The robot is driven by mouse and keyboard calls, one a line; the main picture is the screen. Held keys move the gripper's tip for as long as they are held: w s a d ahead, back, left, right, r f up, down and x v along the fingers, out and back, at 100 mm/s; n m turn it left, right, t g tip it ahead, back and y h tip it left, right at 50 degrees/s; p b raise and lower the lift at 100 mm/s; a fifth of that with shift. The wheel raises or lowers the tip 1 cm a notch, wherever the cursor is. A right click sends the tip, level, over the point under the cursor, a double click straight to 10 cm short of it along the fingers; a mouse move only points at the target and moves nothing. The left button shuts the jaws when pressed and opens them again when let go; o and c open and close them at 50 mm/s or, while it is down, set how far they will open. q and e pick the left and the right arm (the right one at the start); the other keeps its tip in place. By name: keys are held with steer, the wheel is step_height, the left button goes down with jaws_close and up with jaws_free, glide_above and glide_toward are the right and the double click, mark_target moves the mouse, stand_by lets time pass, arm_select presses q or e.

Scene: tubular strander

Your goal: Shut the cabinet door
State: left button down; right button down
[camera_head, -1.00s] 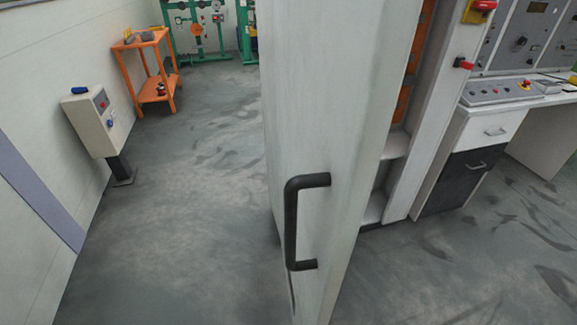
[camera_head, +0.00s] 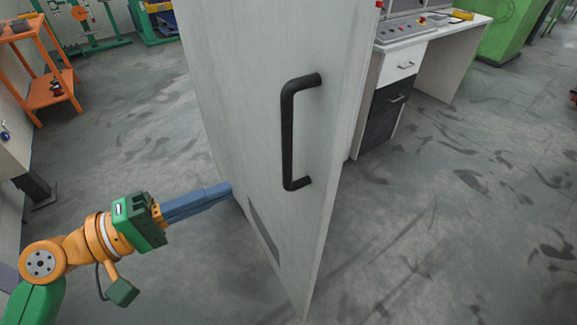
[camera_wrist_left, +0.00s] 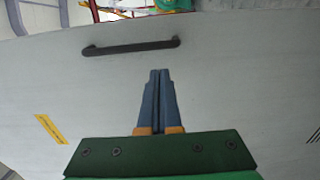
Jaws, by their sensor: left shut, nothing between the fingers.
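The cabinet door (camera_head: 240,90) is a tall pale grey panel standing open, with its outer face toward the left. It carries a black bar handle (camera_head: 288,135) near its free edge. My left gripper (camera_head: 228,188) has blue fingers, shut and empty, with the tips at the door's outer face, left of and below the handle. I cannot tell whether they touch it. In the left wrist view the shut fingers (camera_wrist_left: 160,75) point at the door panel (camera_wrist_left: 230,80), and the handle (camera_wrist_left: 130,47) lies beyond the tips. The cabinet's inside is hidden behind the door. My right gripper is not in view.
A desk (camera_head: 440,30) with a control panel and a dark drawer unit (camera_head: 385,110) stands behind the door to the right. An orange shelf stand (camera_head: 45,95) and a grey post box (camera_head: 12,160) are at the left. The floor right of the door is clear.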

mark_target(304, 159)
arm_select(q)
steer(key=p+x, duration=0.5)
steer(key=x, duration=0.6)
steer(key=shift+w+d+r, duration=0.1)
steer(key=shift+w+d, duration=0.35)
steer(key=shift+d, duration=0.15)
